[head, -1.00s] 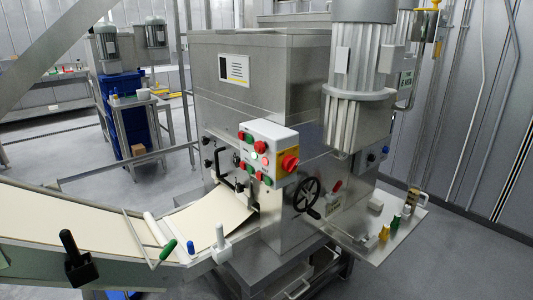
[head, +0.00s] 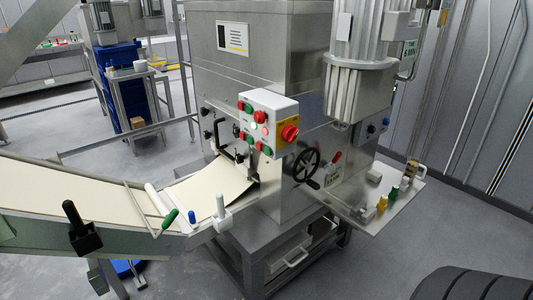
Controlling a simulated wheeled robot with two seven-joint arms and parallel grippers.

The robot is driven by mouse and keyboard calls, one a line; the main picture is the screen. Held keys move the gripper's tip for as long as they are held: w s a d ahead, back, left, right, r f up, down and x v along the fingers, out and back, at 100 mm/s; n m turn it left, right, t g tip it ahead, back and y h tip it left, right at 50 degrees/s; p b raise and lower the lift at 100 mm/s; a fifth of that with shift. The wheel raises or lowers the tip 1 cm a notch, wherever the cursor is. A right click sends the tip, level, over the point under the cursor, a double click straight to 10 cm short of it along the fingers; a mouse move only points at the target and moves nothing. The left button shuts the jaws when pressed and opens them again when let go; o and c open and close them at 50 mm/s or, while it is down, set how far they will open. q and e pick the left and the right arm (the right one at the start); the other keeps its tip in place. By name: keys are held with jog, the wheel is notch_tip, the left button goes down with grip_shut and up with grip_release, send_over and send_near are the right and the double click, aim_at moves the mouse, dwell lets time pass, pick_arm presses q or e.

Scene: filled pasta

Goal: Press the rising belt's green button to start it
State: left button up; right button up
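The control box (head: 272,103) is on the front of the steel machine, in the middle of the head view. Its white face carries several green and red buttons, among them a green button (head: 248,108) at the top left. A pale lit button (head: 254,127) is near the middle. The labels are too small to read, so I cannot tell which green button is the rising belt's. A red rotary knob (head: 290,132) is on a yellow plate at the box's right side. The belt (head: 80,192), with a pale sheet, runs from the left to the machine. Neither gripper is in view.
A steel shelf (head: 385,215) with small coloured parts juts out at right. A black handle (head: 75,218) and a green-gripped lever (head: 169,218) stand along the belt's near side. A black ribbed object (head: 475,285) fills the lower right corner.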

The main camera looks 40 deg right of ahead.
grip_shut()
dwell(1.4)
